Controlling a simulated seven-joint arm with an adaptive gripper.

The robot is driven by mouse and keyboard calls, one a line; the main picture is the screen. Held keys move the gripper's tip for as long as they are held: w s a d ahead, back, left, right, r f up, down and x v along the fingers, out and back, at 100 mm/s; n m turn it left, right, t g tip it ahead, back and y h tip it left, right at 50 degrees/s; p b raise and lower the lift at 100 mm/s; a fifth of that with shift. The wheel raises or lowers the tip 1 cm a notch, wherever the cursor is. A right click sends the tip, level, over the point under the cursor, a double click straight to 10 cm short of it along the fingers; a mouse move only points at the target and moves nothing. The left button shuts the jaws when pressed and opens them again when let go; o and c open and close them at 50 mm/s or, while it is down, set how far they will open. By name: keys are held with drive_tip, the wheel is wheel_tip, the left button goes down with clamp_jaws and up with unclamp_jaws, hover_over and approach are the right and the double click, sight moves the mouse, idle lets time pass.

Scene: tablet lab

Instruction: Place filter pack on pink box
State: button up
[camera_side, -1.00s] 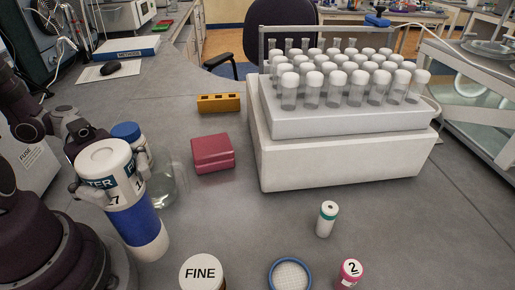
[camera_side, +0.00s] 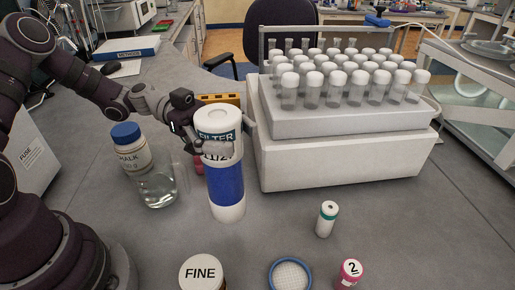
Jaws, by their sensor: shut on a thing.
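The filter pack (camera_side: 226,187) is a white cylinder with a blue band and a "FILTER" label. It stands upright in the picture, right of the chalk bottle. My gripper (camera_side: 212,149) is shut on it around its upper part. I cannot tell whether its base is above the bench or touching it. The pink box (camera_side: 198,163) is almost wholly hidden behind the filter pack and gripper; only a small strip of it shows at their left.
A chalk bottle with a blue cap (camera_side: 127,134) and a clear glass vessel (camera_side: 157,187) stand at left. A yellow block (camera_side: 219,98) lies behind. A white tube rack (camera_side: 345,160) stands close at right. A teal-banded vial (camera_side: 326,219) and a "FINE" jar (camera_side: 201,272) are in front.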

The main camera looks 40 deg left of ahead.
drive_tip(key=w+a+r+n+t+y, duration=0.5)
drive_tip(key=w+a+n+t+y, duration=0.2)
drive_tip(key=a+t, duration=0.1)
drive_tip(key=w+a+r+n+t+y, duration=0.5)
drive_tip(key=w+a+n+t+y, duration=0.2)
drive_tip(key=a, duration=0.4)
drive_tip(key=shift+w+a+t, duration=0.15)
drive_tip(key=shift+w+t, duration=0.55)
drive_tip(key=shift+w, duration=0.05)
drive_tip(key=shift+n+y, duration=0.3)
drive_tip(key=shift+n, duration=0.1)
drive_tip(key=f, duration=1)
drive_tip(key=shift+a, duration=0.4)
drive_tip(key=o, duration=1.4)
